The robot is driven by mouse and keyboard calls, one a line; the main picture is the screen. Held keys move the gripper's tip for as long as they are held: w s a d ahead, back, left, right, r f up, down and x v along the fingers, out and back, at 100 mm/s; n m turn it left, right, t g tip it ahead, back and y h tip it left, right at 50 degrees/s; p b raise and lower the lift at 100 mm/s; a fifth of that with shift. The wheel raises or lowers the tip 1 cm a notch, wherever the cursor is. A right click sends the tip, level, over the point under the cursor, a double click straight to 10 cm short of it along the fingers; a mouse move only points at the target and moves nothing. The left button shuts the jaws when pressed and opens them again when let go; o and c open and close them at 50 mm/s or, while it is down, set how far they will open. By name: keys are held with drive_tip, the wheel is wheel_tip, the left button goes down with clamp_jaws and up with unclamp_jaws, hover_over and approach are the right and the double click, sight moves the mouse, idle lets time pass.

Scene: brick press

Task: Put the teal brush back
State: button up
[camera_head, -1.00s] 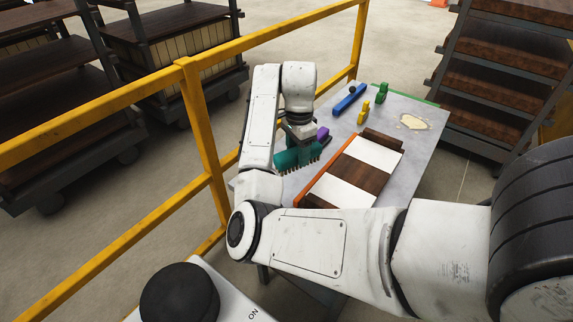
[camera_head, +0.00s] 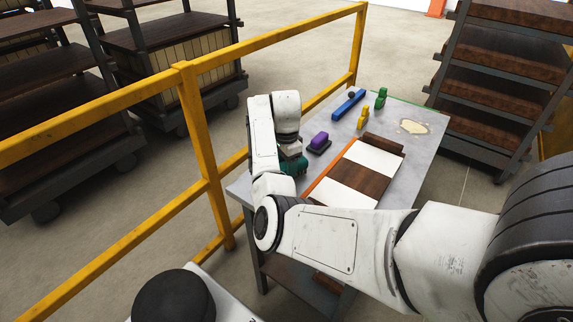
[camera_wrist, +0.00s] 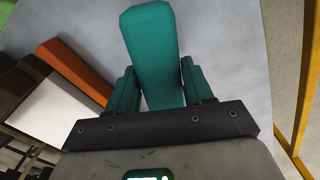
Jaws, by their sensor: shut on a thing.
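The teal brush (camera_head: 292,165) is in my gripper, over or on the near left part of the grey table (camera_head: 243,188), left of the orange strip. In the wrist view its teal body (camera_wrist: 150,45) points away between the fingers of my gripper (camera_wrist: 160,88), which is shut on it. My arm hides most of the brush in the head view, and its bristles do not show. I cannot tell whether it touches the tabletop.
A purple-topped brush-like block (camera_head: 319,141) stands just behind. A blue tool (camera_head: 348,104), a yellow piece (camera_head: 363,115) and a green piece (camera_head: 381,98) lie farther back. Brown and white panels (camera_head: 374,161) lie at right, edged by an orange strip (camera_wrist: 75,70). A yellow railing (camera_head: 215,187) runs along the left.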

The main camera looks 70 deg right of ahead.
drive_tip(key=shift+f, duration=0.2)
drive_tip(key=o, duration=1)
wheel_tip(320, 180, up, 12)
drive_tip(key=shift+r, duration=0.2)
